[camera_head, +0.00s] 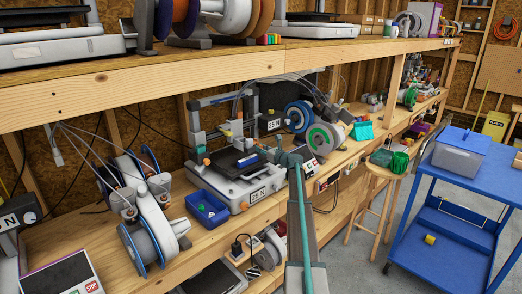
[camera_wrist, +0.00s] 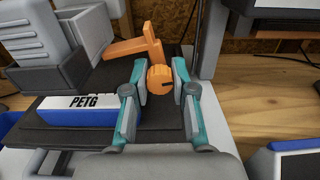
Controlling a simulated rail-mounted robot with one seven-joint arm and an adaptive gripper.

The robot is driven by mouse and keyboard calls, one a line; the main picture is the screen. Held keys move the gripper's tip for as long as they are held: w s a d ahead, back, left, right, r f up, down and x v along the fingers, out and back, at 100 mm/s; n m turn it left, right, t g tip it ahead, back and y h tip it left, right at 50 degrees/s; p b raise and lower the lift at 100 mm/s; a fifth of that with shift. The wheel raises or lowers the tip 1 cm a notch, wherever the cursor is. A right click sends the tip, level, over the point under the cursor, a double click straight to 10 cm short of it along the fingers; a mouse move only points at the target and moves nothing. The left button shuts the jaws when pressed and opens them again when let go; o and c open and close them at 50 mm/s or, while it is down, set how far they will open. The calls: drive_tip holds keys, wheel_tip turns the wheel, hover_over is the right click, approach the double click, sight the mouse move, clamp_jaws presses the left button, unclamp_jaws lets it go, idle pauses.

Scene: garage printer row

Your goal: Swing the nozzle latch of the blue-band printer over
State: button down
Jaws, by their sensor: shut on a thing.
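The nozzle latch is orange. Its lever (camera_wrist: 138,46) and round knob (camera_wrist: 160,78) show near the top middle of the wrist view. My gripper (camera_wrist: 161,76) has one teal-and-grey finger on each side of the knob and is shut on it. The printer (camera_head: 238,170) stands on the lower bench in the head view, with a black bed and a 25 N label on its white base. My gripper (camera_head: 268,151) is at its right side there, small and partly hidden by my arm. I cannot make out the latch there.
A blue-and-white PETG block (camera_wrist: 78,110) lies on the black bed, left of my fingers. A grey print head assembly (camera_wrist: 48,48) is at upper left. A blue bin (camera_head: 206,208) stands before the printer, and spools (camera_head: 320,138) stand to its right. A blue cart (camera_head: 450,215) is at far right.

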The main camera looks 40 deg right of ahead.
drive_tip(key=n+b, duration=0.1)
drive_tip(key=b, duration=0.1)
drive_tip(key=n+b, duration=0.1)
drive_tip(key=b, duration=0.1)
drive_tip(key=shift+d+r+n, duration=0.2)
drive_tip(key=shift+r+n, duration=0.1)
drive_tip(key=shift+r, duration=0.05)
wheel_tip(320, 180, up, 2)
drive_tip(key=n+b, duration=0.4)
drive_tip(key=b, duration=0.2)
drive_tip(key=shift+a+r+n, duration=0.1)
drive_tip(key=shift+n, duration=0.2)
drive_tip(key=r+n+b, duration=0.1)
drive_tip(key=n+b, duration=0.1)
drive_tip(key=b, duration=0.1)
drive_tip(key=a+r+n+b, duration=0.1)
drive_tip(key=n+b, duration=0.1)
drive_tip(key=b, duration=0.1)
drive_tip(key=n+b, duration=0.1)
drive_tip(key=a+r+n+b, duration=0.1)
drive_tip(key=n, duration=0.1)
drive_tip(key=n+b, duration=0.1)
drive_tip(key=b, duration=0.1)
drive_tip(key=shift+s+a+r+n, duration=0.15)
drive_tip(key=shift+a+r+n, duration=0.15)
drive_tip(key=shift+a+r, duration=0.1)
drive_tip(key=c, duration=0.9)
unclamp_jaws()
drive_tip(key=shift+r, duration=0.1)
drive_tip(key=shift+s, duration=0.1)
